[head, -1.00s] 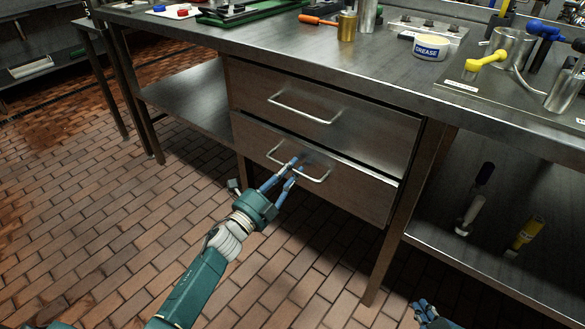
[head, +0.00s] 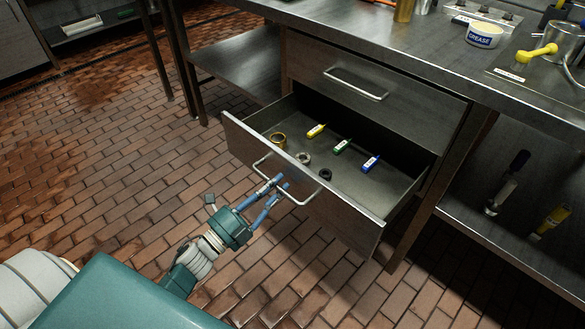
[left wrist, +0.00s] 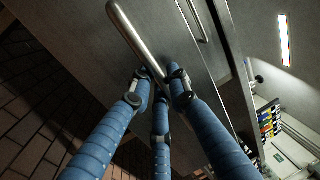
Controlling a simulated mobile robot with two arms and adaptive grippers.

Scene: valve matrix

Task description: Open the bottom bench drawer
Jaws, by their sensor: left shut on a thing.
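The bottom bench drawer (head: 330,218) is pulled well out from the bench, and its inside shows. Its bar handle (head: 262,163) runs along the drawer front and also shows in the left wrist view (left wrist: 134,38). My left gripper (head: 276,183) is shut on this handle; in the left wrist view its blue fingers (left wrist: 160,85) close around the bar. In the drawer lie a brass ring (head: 278,140), a grey ring (head: 303,158), a dark ring (head: 325,175), and yellow (head: 316,130), green (head: 342,146) and blue (head: 370,164) tubes. My right gripper is not in view.
The top drawer (head: 390,108) is shut above. A grease tin (head: 484,35) and a yellow-handled valve (head: 537,53) stand on the bench top. A lower shelf (head: 520,230) on the right holds bottles. The brick floor (head: 120,170) is clear on the left.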

